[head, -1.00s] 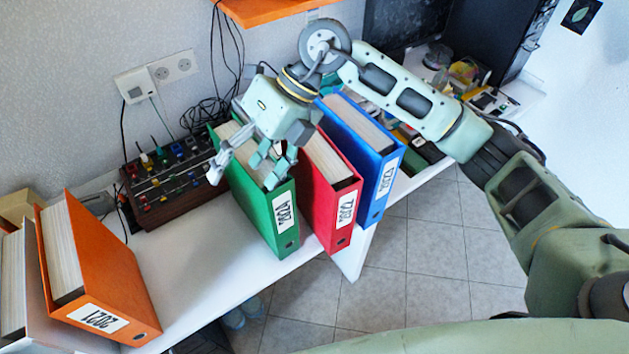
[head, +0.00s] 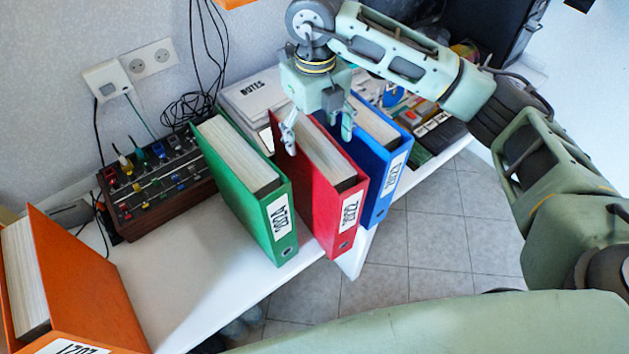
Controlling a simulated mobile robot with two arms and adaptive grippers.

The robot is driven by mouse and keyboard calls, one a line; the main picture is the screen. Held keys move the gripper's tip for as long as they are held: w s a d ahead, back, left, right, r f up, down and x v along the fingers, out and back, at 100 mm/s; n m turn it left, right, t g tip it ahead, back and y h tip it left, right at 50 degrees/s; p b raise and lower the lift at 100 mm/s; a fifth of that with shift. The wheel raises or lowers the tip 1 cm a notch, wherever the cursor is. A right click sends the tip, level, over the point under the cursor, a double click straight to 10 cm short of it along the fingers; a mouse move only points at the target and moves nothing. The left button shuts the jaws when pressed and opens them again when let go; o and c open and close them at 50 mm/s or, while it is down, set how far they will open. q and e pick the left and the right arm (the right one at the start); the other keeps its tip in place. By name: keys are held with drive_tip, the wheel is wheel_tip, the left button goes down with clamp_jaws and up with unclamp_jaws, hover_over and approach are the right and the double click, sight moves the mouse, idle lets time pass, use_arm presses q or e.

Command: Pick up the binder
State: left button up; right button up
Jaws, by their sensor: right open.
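Three upright binders stand side by side on the white shelf: a green binder (head: 263,207), a red binder (head: 329,208) and a blue binder (head: 383,189). An orange binder (head: 95,290) stands at the lower left, cut by the picture edge. My right gripper (head: 318,140) is open and points down over the upper back part of the red binder. One finger shows by the red binder's left side, the other by its right side near the blue binder. I cannot tell whether they touch it. My left gripper is not in view.
A brown control box (head: 160,188) with coloured knobs stands left of the green binder. A white box marked NOTES (head: 257,97) lies behind the binders. Wall sockets (head: 130,70) and cables are at the back. The shelf between the orange and green binders is clear.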

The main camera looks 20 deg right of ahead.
sight(314, 139)
wheel_tip(314, 139, down, 4)
drive_tip(key=shift+w+r+p, duration=0.1)
drive_tip(key=shift+r+p, duration=0.05)
drive_tip(key=shift+p, duration=0.5)
drive_tip(key=shift+f, duration=0.2)
drive_tip(key=shift+c, duration=0.8)
drive_tip(key=c, duration=1.1)
clamp_jaws()
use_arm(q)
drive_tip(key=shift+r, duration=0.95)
use_arm(e)
drive_tip(key=shift+a+r, duration=0.1)
drive_tip(key=shift+r, duration=0.05)
